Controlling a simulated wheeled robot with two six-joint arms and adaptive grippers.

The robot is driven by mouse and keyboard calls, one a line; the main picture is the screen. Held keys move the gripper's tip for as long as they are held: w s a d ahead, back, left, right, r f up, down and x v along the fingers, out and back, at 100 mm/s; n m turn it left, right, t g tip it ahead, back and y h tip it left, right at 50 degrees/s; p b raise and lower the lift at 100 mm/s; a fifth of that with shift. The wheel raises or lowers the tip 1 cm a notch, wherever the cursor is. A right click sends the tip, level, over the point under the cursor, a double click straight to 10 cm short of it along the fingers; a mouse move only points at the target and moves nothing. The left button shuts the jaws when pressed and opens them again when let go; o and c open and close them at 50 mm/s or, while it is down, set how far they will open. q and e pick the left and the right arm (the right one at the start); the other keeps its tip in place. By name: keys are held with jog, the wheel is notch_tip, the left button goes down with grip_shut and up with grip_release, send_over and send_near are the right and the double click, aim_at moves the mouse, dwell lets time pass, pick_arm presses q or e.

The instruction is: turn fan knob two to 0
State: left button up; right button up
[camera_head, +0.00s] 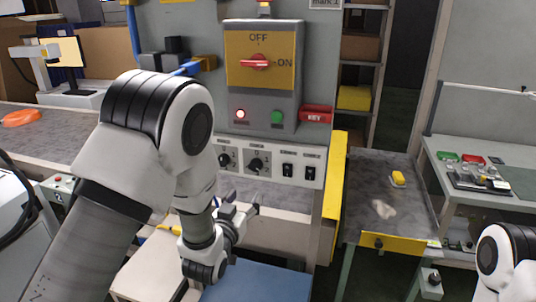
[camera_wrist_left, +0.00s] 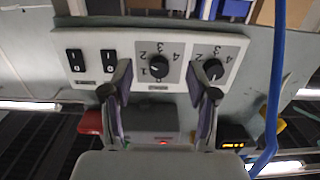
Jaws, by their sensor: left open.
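A white control strip (camera_head: 238,178) carries two black knobs on grey dials. The right-hand knob (camera_head: 256,164) stands next to the switches; it also shows in the left wrist view (camera_wrist_left: 159,67), where the strip appears turned over. The other knob (camera_head: 224,160) is to its left in the head view and at right in the wrist view (camera_wrist_left: 213,69). Name labels are too small to read, and I cannot tell the exact pointer settings. My left gripper (camera_head: 240,207) is open and empty, below and in front of the strip. In the wrist view its fingers (camera_wrist_left: 159,76) frame the switch-side knob, apparently without touching it.
Two black rocker switches (camera_head: 298,171) sit right of the knobs. Above is a grey box (camera_head: 238,85) with a red OFF/ON handle (camera_head: 258,62), a lit red lamp and a green button. A blue surface (camera_head: 255,283) lies below. A yellow-edged table (camera_head: 362,215) stands at right.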

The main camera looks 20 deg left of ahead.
pick_arm(q)
send_near(255, 168)
jog(key=w, duration=0.1)
jog(key=shift+t, duration=0.3)
jog(key=w+p, duration=0.1)
jog(key=w, duration=0.2)
jog(key=w+p, duration=0.1)
jog(key=w, duration=0.3)
jog(key=shift+d+f, duration=0.1)
jog(key=shift+f, duration=0.05)
jog(key=shift+w, duration=0.4)
pick_arm(e)
jog(key=r, duration=0.3)
jog(key=shift+s+a+r, duration=0.1)
jog(key=shift+s+a, duration=0.05)
jog(key=shift+s, duration=0.05)
pick_arm(q)
grip_shut()
